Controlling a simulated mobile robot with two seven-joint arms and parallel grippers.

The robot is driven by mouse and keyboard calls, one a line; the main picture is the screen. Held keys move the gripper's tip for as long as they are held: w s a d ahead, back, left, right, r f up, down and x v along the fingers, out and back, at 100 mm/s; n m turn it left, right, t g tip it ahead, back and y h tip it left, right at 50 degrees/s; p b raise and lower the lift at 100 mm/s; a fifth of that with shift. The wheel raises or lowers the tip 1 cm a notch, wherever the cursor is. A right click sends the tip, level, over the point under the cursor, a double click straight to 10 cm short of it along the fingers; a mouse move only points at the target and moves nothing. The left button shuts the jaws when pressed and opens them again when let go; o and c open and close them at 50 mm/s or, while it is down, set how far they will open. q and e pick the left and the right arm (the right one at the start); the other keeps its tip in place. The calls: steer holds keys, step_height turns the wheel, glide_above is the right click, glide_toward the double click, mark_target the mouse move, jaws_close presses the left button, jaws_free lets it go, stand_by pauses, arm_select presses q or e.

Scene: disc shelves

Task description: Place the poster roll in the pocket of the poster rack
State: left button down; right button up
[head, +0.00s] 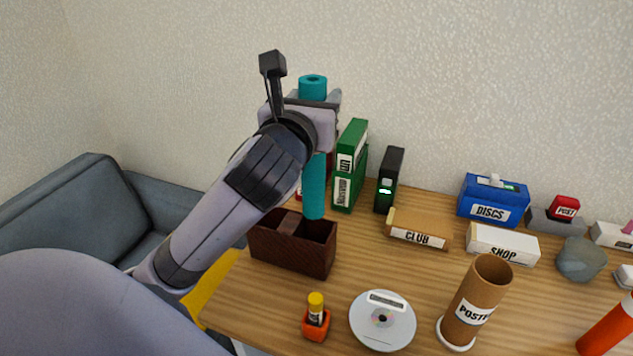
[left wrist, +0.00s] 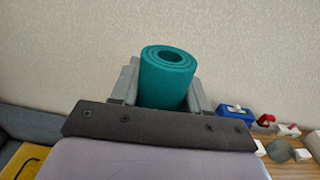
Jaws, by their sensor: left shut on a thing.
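The teal poster roll (head: 314,185) is upright in my left gripper (head: 318,101), which is shut on its upper part. The left wrist view shows its rolled top end (left wrist: 168,56) between the two fingers (left wrist: 163,92). Its lower end shows just above the rim of a dark brown box; I cannot tell whether it is over the box or behind it. A brown open-topped tube with a label reading "POSTE" (head: 476,300), seemingly the rack pocket, stands on a white round base at the front right, apart from the roll. My right gripper is not in view.
The dark brown box (head: 293,252) stands at the table's left. Green boxes (head: 348,180), a black box (head: 389,180), a blue disc box (head: 493,200) and a white "SHOP" block (head: 502,245) stand behind.

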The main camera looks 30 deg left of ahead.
mark_target(316, 179)
arm_select(q)
step_height(316, 179, down, 10)
steer(key=shift+f+b, duration=0.1)
steer(key=shift+b, duration=0.75)
steer(key=shift+f+b, duration=0.55)
steer(key=shift+f, duration=1.7)
steer(key=c, duration=0.5)
jaws_free()
steer(key=shift+c, duration=0.2)
